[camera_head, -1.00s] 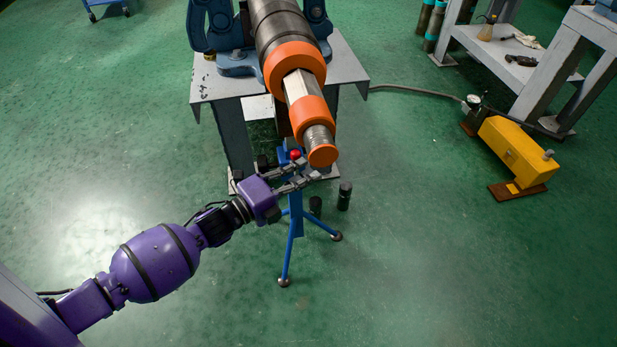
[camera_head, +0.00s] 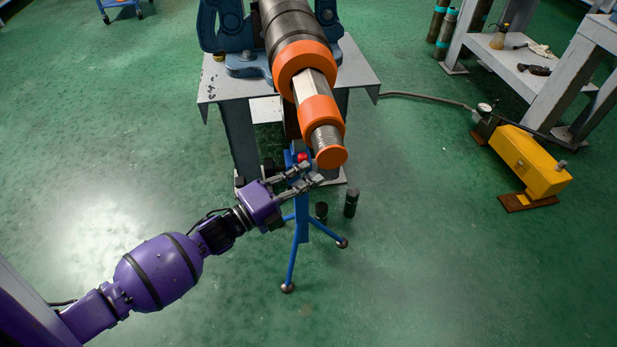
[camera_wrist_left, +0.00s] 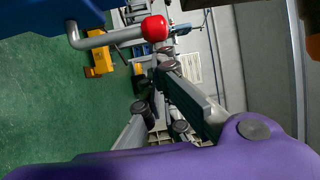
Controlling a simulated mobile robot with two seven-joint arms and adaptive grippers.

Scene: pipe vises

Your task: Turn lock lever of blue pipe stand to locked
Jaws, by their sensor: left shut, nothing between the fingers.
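The blue pipe stand (camera_head: 302,218) stands on splayed legs below the free end of an orange-ringed pipe (camera_head: 327,137). Its lock lever has a red ball knob (camera_head: 302,157), near the stand's top. In the left wrist view the red knob (camera_wrist_left: 155,28) sits on the end of a bent grey lever rod (camera_wrist_left: 97,39), beside a blue part of the stand. My left gripper (camera_head: 315,173) is shut and empty, with its fingers in front of the stand's upper part, just below the knob. I cannot tell whether they touch the lever. My right gripper is not in view.
A grey table (camera_head: 222,87) with a blue vise (camera_head: 228,25) holds the pipe behind the stand. Two dark cylinders (camera_head: 351,203) stand right of the stand. A yellow pump (camera_head: 530,160) with a hose is at the right. The green floor in front is clear.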

